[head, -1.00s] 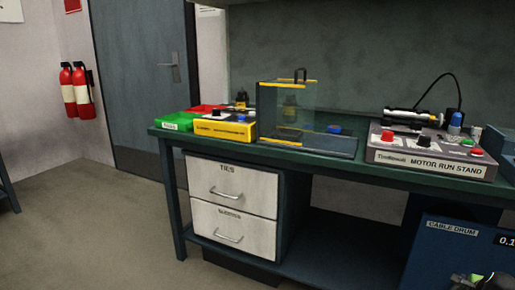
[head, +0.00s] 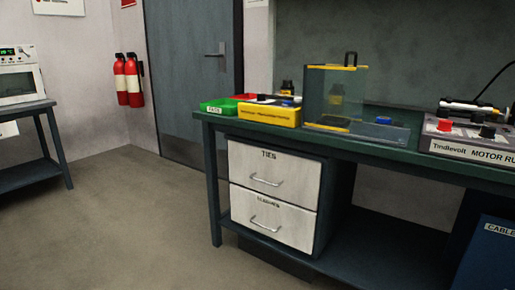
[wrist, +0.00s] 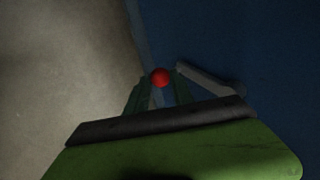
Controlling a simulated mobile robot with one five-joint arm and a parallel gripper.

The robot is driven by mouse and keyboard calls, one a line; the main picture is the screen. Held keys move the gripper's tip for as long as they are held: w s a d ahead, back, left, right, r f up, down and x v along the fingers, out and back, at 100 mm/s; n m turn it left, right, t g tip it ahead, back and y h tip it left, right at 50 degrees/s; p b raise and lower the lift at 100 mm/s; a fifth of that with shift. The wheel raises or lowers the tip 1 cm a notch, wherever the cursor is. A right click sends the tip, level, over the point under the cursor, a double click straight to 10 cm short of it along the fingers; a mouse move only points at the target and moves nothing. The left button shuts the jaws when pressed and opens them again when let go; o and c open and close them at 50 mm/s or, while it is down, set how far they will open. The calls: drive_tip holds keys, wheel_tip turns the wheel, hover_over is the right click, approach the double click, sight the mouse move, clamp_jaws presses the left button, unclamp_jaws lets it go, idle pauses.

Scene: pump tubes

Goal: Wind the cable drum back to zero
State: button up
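The blue cable drum (head: 491,262) shows only in part at the lower right edge of the head view. Its number display is out of that frame. In the wrist view its dark blue face (wrist: 270,45) fills the right side. A grey crank arm (wrist: 210,80) runs across it, and a red ball knob (wrist: 160,77) shows near the arm's left end. My green gripper (wrist: 160,84) has a finger on each side of the knob, at the fingertips. I cannot tell whether the fingers press on it. My gripper is not in the head view now.
A dark green bench (head: 222,121) stands above the drum, carrying a motor run stand (head: 470,140), a clear guard box (head: 330,95) and a yellow unit (head: 268,115). White drawers (head: 272,185) are under it. The floor (head: 110,220) at the left is clear.

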drive_tip(key=shift+c, duration=1.3)
drive_tip(key=shift+s+d+f, duration=0.1)
drive_tip(key=shift+s+d, duration=0.3)
drive_tip(key=shift+d, duration=0.3)
drive_tip(key=shift+s+d, duration=0.35)
drive_tip(key=shift+d, duration=0.25)
drive_tip(key=shift+s+d+r, duration=0.2)
drive_tip(key=shift+s+d, duration=0.3)
drive_tip(key=shift+d, duration=0.2)
